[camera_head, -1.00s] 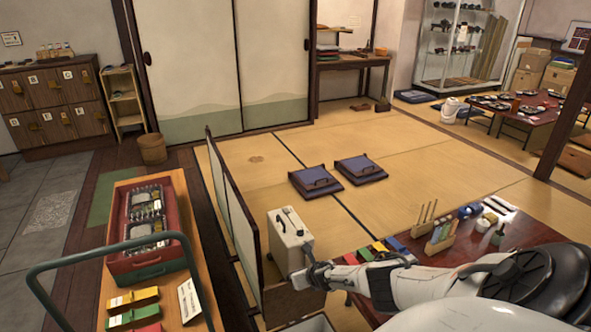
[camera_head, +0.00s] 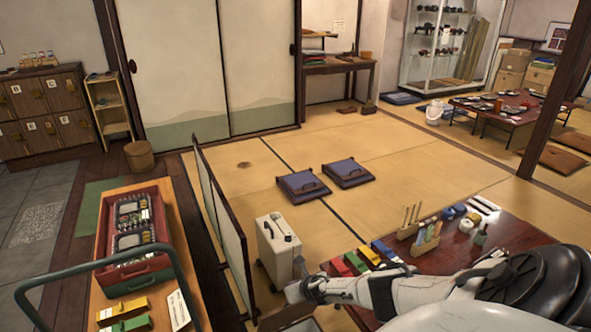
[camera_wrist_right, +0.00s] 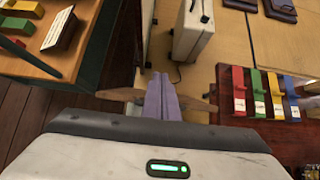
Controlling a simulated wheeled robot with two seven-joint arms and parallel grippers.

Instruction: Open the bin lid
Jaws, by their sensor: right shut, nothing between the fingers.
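No bin lid is clearly identifiable. A pale-rimmed container (camera_head: 305,326) is cut off at the bottom edge of the head view, and I cannot tell whether it is the bin. My right gripper (camera_head: 298,265) is just in front of an upright white case (camera_head: 272,262), near the end of the low folding screen. In the right wrist view my gripper (camera_wrist_right: 163,78) is shut and empty, its lilac fingers together. The case (camera_wrist_right: 192,30) is beyond the fingertips there, apparently apart from them. My left gripper is out of view.
A wooden trolley (camera_head: 180,240) with a red crate (camera_head: 161,219) stands left of the folding screen (camera_head: 228,225). The dark red table (camera_head: 500,235) with coloured boxes is to the right. A wicker basket (camera_head: 139,158) stands far left. Tatami around the blue cushions (camera_head: 303,186) is clear.

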